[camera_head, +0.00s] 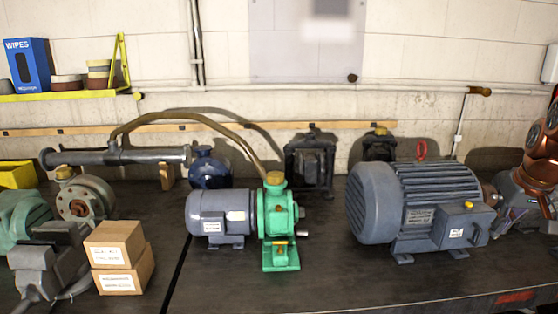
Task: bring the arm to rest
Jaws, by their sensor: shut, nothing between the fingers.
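My gripper is not clearly visible in the head view. A copper-brown jointed form (541,143), which looks like part of an arm, is cut off by the right edge. Its lower end stands in front of or beside a grey machine part (520,203), and I cannot tell whether they touch. Fingers cannot be made out there.
The dark bench (330,285) carries a large blue-grey motor (425,210), a smaller grey motor (215,215) with a green pump (278,225), two stacked cartons (120,258) and a vise (48,265). The bench front is clear from centre to right.

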